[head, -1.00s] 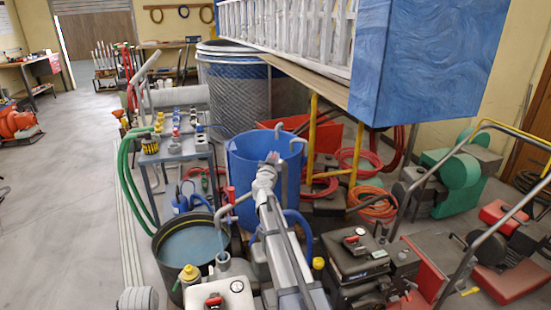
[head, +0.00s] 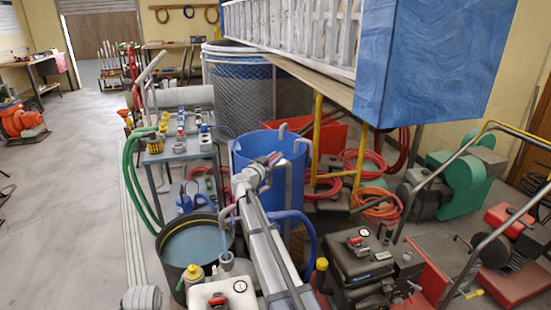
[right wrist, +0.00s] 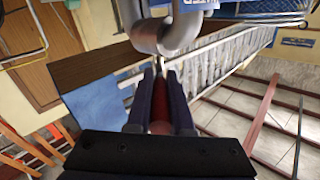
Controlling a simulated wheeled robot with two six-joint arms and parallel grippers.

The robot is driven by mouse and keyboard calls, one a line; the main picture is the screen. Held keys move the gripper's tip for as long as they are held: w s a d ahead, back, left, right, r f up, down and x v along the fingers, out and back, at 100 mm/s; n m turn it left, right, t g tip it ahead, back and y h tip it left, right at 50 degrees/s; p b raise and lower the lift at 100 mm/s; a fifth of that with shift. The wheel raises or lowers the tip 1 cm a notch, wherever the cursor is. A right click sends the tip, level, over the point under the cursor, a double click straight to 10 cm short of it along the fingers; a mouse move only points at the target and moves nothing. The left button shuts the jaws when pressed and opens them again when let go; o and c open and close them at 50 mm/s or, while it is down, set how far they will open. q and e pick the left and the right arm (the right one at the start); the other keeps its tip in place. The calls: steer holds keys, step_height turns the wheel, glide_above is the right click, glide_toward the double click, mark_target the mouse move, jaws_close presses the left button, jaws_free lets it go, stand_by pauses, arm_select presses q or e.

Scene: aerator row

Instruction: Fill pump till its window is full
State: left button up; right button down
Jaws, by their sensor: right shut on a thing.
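My right gripper (head: 271,158) is over the near part of the blue tub (head: 243,165) in the head view. In the right wrist view its fingers (right wrist: 160,78) are shut on a dark red, rod-like thing (right wrist: 160,113). A grey curved pipe (right wrist: 172,32) lies just beyond the fingertips; I cannot tell whether they touch. A white unit (head: 222,298) with a dial, a red handle and a grey upright cup (head: 226,262) stands at the bottom. A black unit (head: 358,260) stands to its right. I cannot tell which is the pump, and no window is readable. My left gripper is not in view.
A black bucket of water (head: 194,247) stands left of my right arm. A grey-blue bench (head: 178,153) with fittings is behind it. A blue-sided platform (head: 425,70) hangs over the right. Red hoses (head: 380,205) and machines crowd the right; floor is free at left.

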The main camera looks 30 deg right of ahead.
steer(key=c, duration=0.8)
jaws_free()
steer(key=v, duration=0.7)
steer(key=shift+s+a, duration=0.2)
steer(key=shift+a, duration=0.1)
